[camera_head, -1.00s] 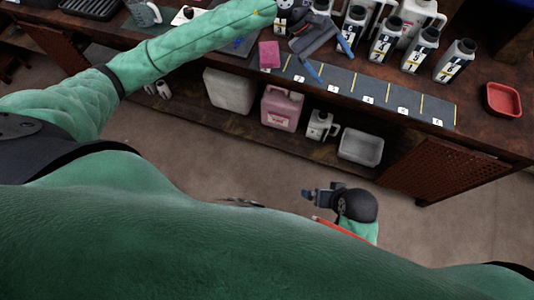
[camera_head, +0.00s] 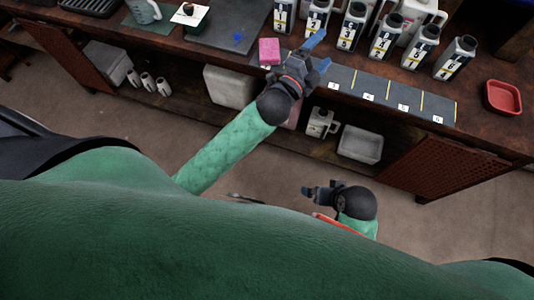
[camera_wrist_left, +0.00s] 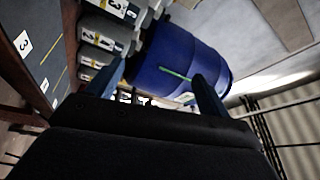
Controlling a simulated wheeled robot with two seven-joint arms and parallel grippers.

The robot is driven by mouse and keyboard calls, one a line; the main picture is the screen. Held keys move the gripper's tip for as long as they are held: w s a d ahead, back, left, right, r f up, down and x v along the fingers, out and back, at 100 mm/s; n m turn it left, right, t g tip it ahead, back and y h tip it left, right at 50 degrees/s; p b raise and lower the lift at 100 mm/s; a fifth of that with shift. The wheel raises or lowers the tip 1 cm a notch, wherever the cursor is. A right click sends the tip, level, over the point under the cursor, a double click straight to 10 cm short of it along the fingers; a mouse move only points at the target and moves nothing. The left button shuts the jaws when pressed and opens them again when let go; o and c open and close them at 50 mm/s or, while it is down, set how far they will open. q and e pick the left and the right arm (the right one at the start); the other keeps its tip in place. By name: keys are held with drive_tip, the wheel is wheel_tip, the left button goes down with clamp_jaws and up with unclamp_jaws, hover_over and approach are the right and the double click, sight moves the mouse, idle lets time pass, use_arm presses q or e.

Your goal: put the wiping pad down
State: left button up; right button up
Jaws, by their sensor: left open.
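The pink wiping pad (camera_head: 269,51) lies on the counter near its front edge, at the left end of the numbered dark strip. My left gripper (camera_head: 318,52) is just right of the pad, over the strip. Its blue fingers are spread, with nothing held between them; the left wrist view also shows the open left gripper (camera_wrist_left: 155,90) empty. The pad does not show in the left wrist view. My right gripper (camera_head: 308,191) hangs low in front of the shelf, away from the counter. It is too small and dark to tell its opening.
Numbered bottles (camera_head: 384,38) stand in a row behind the strip (camera_head: 385,92). A red tray (camera_head: 502,98) sits at the right. A dark board (camera_head: 228,22) with a blue spot lies left of the pad. A blue barrel (camera_wrist_left: 170,60) fills the left wrist view's middle.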

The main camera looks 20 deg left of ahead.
use_arm(q)
drive_tip(key=s+a+f+n+g+y, duration=0.3)
drive_tip(key=s+f+n+g, duration=0.15)
drive_tip(key=f, duration=0.35)
drive_tip(key=s+a+f+n+g+y, duration=0.25)
drive_tip(key=s+f+n, duration=0.3)
drive_tip(key=f, duration=0.35)
drive_tip(key=s+f+n+g, duration=0.3)
drive_tip(key=s+f+g, duration=0.1)
drive_tip(key=s, duration=0.4)
drive_tip(key=s+f+n+g+h, duration=0.1)
drive_tip(key=s+f+n+g, duration=0.2)
drive_tip(key=s, duration=0.6)
drive_tip(key=shift+f+g, duration=0.4)
drive_tip(key=shift+f, duration=0.35)
use_arm(e)
drive_tip(key=shift+s+f, duration=0.1)
use_arm(q)
drive_tip(key=shift+d, duration=0.1)
drive_tip(key=s+a+r+g+y+p, duration=0.1)
drive_tip(key=s+a+r+p, duration=0.1)
drive_tip(key=a+r, duration=0.3)
drive_tip(key=shift+r+n+p, duration=0.25)
drive_tip(key=shift+n+p, duration=0.05)
drive_tip(key=shift+p, duration=0.55)
use_arm(e)
drive_tip(key=s+d+r+g+h, duration=0.1)
drive_tip(key=d+r, duration=0.4)
drive_tip(key=shift+s+r, duration=0.3)
drive_tip(key=shift+r, duration=0.05)
